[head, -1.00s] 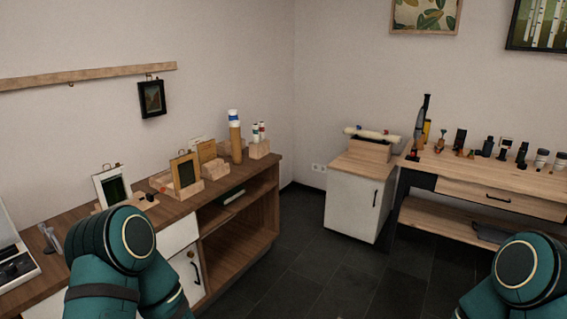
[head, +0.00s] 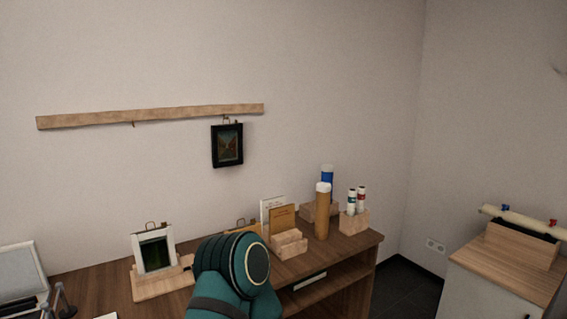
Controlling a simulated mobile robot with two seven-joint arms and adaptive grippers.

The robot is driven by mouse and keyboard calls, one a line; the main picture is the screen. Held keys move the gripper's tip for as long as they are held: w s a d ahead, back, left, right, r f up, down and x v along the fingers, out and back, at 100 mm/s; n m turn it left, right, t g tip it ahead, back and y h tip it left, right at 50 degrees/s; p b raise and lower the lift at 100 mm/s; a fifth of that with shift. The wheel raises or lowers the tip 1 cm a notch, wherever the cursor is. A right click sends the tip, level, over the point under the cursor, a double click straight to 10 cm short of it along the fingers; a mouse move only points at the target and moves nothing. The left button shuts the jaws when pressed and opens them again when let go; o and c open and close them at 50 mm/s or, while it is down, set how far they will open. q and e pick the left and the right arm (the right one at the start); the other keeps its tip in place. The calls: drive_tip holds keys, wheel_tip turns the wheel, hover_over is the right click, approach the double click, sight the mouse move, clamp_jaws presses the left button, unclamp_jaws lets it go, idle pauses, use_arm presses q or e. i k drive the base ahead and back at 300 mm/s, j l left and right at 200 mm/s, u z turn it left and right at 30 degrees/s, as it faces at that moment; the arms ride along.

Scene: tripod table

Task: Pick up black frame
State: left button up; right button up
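A small black frame (head: 227,145) with a dark landscape picture hangs from a hook on a pale wooden rail (head: 150,115) on the wall at the left. It hangs above the wooden sideboard, clear of the things on it. A teal link of my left arm rises in front of the sideboard, below the frame. Neither gripper shows in the head view, so their fingers cannot be seen.
The sideboard (head: 105,290) carries a white frame (head: 153,250) on a wooden stand, wooden holders with cards (head: 284,220), and a cardboard tube (head: 322,210). My arm partly hides a frame there. A white cabinet (head: 500,275) stands right, with dark floor between.

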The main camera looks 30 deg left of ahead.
sight(227, 139)
drive_tip(key=i+u, duration=0.3)
drive_tip(key=i+l+u, duration=0.25)
drive_tip(key=i, duration=0.2)
drive_tip(key=i+l+u, duration=1.1)
drive_tip(key=k+j, duration=0.1)
drive_tip(key=j, duration=0.05)
